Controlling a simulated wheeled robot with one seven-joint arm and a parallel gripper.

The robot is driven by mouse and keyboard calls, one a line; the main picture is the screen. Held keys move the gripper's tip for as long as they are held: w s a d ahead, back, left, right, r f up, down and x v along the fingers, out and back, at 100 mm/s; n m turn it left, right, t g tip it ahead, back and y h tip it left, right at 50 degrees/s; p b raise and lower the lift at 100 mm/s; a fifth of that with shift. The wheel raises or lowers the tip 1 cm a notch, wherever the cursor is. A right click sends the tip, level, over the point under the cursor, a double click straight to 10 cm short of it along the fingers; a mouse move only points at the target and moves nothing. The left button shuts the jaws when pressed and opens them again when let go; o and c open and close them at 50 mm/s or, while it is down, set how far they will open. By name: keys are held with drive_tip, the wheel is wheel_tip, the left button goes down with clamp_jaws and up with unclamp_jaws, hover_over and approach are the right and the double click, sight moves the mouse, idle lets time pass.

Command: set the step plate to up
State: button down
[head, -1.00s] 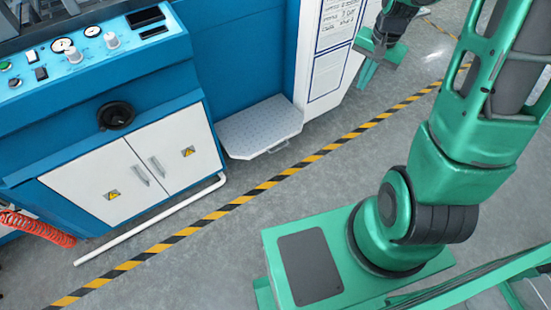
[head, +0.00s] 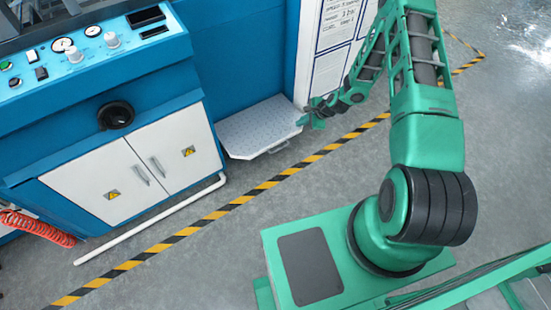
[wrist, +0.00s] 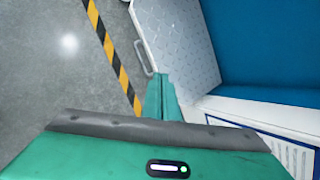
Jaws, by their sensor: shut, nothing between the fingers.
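The step plate (head: 255,128) is a light grey patterned plate with cut corners. It lies flat and low, sticking out from the blue machine's base. A small bar handle (head: 278,147) sits on its front edge. In the wrist view the plate (wrist: 182,40) fills the top middle, and its handle (wrist: 143,57) is at its left edge. My gripper (head: 305,120) is shut and empty at the plate's right end. In the wrist view the closed fingers (wrist: 160,80) point at the plate's near edge, close to the handle. I cannot tell whether they touch the plate.
A white panel with a printed sheet (head: 338,45) stands behind my gripper. White cabinet doors (head: 135,170) and a white pipe (head: 150,218) are to the left. A yellow-black floor stripe (head: 240,200) runs in front of the plate; the grey floor around it is clear.

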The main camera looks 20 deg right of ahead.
drive_tip(key=s+a+f+m+t, duration=0.2)
drive_tip(key=s+a+f+m, duration=0.3)
drive_tip(key=f, duration=0.7)
drive_tip(key=s+a+f+m+t, duration=0.1)
drive_tip(key=a+f+m+t, duration=0.15)
drive_tip(key=f+m, duration=0.7)
drive_tip(key=w+a+f+n, duration=0.1)
drive_tip(key=w+a+f, duration=0.2)
drive_tip(key=w, duration=0.5)
drive_tip(key=shift+a+f+n+g+h, duration=0.25)
drive_tip(key=shift+f+n+g+h, duration=0.15)
drive_tip(key=shift+f, duration=0.4)
drive_tip(key=shift+w, duration=0.1)
